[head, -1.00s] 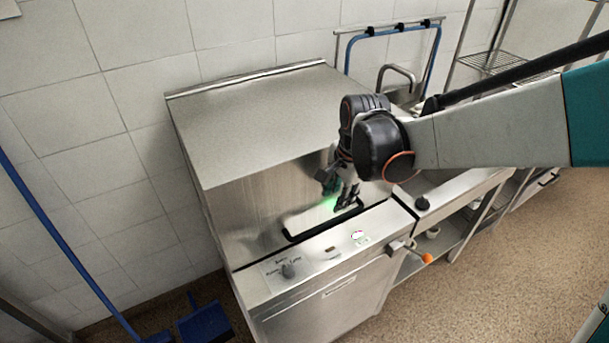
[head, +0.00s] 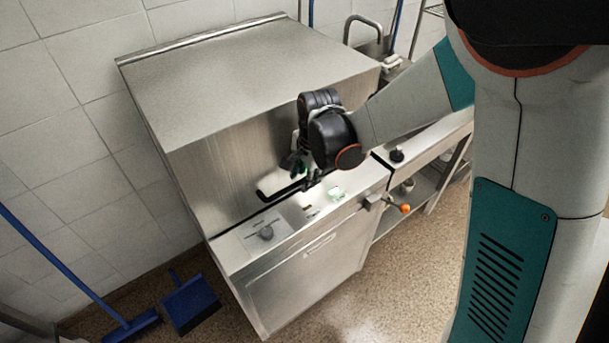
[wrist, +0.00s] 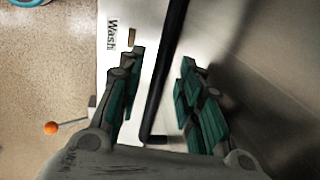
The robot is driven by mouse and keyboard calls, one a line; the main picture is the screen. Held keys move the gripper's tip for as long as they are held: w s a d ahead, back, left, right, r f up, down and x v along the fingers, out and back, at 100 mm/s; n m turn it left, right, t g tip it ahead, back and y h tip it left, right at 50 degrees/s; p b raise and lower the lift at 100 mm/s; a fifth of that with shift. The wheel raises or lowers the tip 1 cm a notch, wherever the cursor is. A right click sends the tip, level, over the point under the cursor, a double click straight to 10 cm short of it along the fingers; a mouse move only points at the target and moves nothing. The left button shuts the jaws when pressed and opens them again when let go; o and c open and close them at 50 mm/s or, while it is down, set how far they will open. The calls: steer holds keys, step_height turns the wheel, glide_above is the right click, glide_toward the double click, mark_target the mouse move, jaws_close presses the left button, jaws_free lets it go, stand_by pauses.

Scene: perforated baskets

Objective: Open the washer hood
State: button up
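The washer hood (head: 255,75) is a large stainless steel box cover. It sits down on the washer body (head: 300,270), with no gap visible. A black bar handle (head: 264,194) runs along the hood's lower front edge. My gripper (head: 303,178) is at the right part of this handle. In the wrist view the black handle (wrist: 168,65) passes between the two green-padded fingers of my gripper (wrist: 162,57). The fingers are apart, with a gap on each side of the handle. The handle's right end is partly hidden by my gripper in the head view.
A control panel with a knob (head: 266,233) is on the washer front. An orange-tipped lever (head: 404,208) sticks out at its right corner. A sink counter (head: 435,135) adjoins on the right. A blue dustpan (head: 188,303) and broom (head: 132,325) are at lower left; tiled wall behind.

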steer(key=shift+c, duration=0.6)
jaws_close()
steer(key=shift+r, duration=0.15)
